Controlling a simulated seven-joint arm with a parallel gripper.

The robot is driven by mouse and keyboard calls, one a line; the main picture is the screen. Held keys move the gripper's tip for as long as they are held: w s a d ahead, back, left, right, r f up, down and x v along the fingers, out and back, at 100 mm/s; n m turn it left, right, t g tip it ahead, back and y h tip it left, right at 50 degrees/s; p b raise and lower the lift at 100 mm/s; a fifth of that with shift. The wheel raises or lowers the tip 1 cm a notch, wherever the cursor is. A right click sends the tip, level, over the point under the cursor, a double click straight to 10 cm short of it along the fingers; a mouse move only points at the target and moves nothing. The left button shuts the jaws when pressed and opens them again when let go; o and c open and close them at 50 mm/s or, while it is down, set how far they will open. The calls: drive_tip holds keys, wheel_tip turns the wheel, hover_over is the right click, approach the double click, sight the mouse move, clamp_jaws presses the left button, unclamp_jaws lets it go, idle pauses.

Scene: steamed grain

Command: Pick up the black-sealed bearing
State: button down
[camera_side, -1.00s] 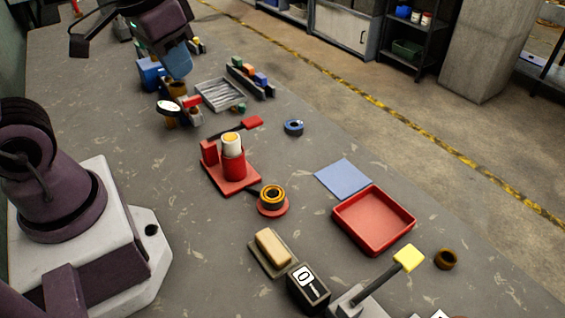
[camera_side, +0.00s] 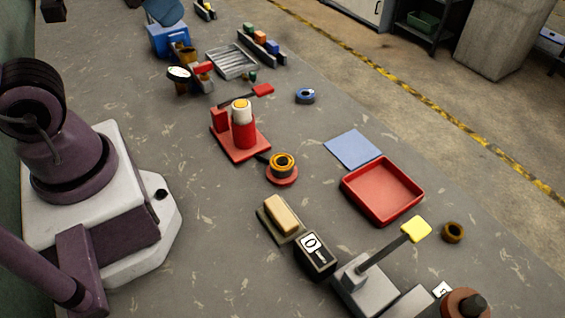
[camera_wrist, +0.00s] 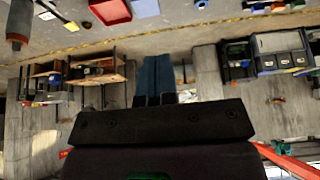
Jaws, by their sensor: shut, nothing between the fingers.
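Ring-shaped parts lie on the bench, and I cannot tell surely which is the black-sealed bearing. A gold ring with a black band (camera_side: 282,161) sits on a round red pad (camera_side: 283,180). A brown ring (camera_side: 453,232) with a dark middle lies right of the red tray. A blue ring (camera_side: 305,96) with a dark centre lies farther back.
A red tray (camera_side: 382,217) and blue mat (camera_side: 352,149) lie at the bench's right side. A red stand with a cylinder (camera_side: 243,128), a tan block (camera_side: 282,214) and a yellow-topped lever (camera_side: 415,229) stand up nearby. A slatted grey tray (camera_side: 231,62) is farther back.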

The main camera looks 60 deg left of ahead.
drive_tip(key=shift+c, duration=1.8)
unclamp_jaws()
drive_tip(key=n+g, duration=0.6)
drive_tip(key=n, duration=1.6)
hover_over(282, 159)
wheel_tip(282, 159, down, 20)
drive_tip(key=f, duration=0.7)
drive_tip(key=shift+s+a+f, duration=0.25)
drive_tip(key=shift+s+f, duration=0.05)
drive_tip(key=shift+s, duration=0.1)
drive_tip(key=shift+w+d+f, duration=0.15)
drive_tip(key=shift+w+f, duration=0.05)
drive_tip(key=shift+f, duration=1.15)
drive_tip(key=shift+w+d+f, duration=0.1)
drive_tip(key=shift+w+f, duration=0.1)
drive_tip(key=shift+f, duration=1.15)
